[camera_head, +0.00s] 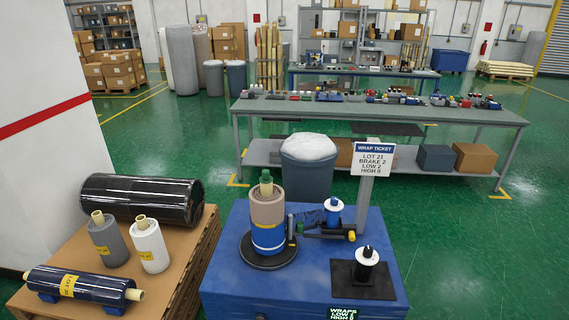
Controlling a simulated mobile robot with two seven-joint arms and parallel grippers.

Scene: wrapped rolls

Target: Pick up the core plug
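No part labelled as the core plug shows. That roll stands on a round black turntable (268,257) on the blue bench (225,275). A white and black knobbed piece (367,256) sits upright on a black square plate (345,285) at the bench's right. I cannot tell for sure which of these is the core plug. Neither of my grippers is in view.
A wrapping arm with a white spool (333,206) stands right of the turntable, before the wrap ticket sign (374,162). Several wrapped rolls, including a black one (140,200), lie or stand on a brown pallet stack (185,270) at left. A bin (308,180) stands behind the bench.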

